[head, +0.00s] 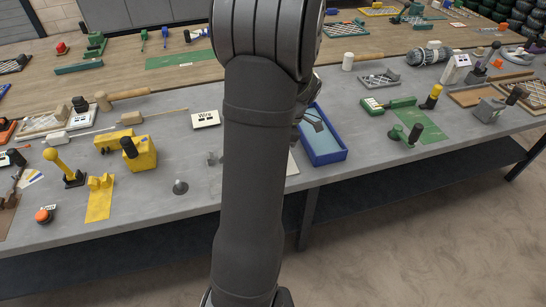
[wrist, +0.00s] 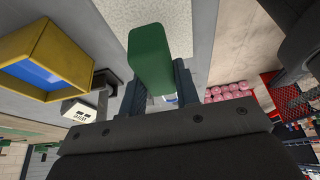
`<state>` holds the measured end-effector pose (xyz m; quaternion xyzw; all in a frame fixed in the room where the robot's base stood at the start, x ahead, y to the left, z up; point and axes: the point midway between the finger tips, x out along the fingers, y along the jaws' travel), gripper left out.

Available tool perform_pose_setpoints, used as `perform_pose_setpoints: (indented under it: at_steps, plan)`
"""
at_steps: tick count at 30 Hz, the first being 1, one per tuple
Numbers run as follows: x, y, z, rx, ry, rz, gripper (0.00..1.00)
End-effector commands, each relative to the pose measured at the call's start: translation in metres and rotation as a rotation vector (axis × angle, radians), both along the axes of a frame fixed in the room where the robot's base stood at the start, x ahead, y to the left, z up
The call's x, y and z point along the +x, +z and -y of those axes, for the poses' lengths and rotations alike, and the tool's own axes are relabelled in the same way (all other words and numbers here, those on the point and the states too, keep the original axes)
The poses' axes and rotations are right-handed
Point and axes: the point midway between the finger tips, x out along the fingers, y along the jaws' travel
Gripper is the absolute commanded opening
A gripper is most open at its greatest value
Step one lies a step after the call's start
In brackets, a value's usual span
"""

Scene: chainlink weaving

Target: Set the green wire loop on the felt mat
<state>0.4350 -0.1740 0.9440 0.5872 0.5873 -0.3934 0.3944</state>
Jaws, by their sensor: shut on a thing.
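My gripper (wrist: 158,92) is shut on a smooth, thick green piece (wrist: 151,58), which shows between the two dark fingers in the wrist view. No loop shape shows on it, so I cannot tell whether it is the whole wire loop. A pale speckled surface that looks like the felt mat (wrist: 112,14) lies behind and beyond the green piece. I cannot tell whether they touch. In the head view my arm hides the gripper and the held piece. Only a thin pale edge (head: 291,164) shows beside the arm there.
A blue tray (head: 331,156) stands right of my arm, and a white sign reading Wire (head: 206,118) stands left. A yellow tool (head: 138,156) is farther left. In the wrist view, a yellow-rimmed blue-floored box (wrist: 18,48) is at left. Bench tools crowd both sides.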

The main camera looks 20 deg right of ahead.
Motion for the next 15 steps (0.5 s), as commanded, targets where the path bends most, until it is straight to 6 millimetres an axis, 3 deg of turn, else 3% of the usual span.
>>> perform_pose_setpoints:
  at_steps: [9,15]
  plan:
    - [0.000,-0.038,0.000,0.001,0.000,-0.003,0.05]
    - [0.000,-0.040,0.000,0.000,-0.001,-0.001,0.05]
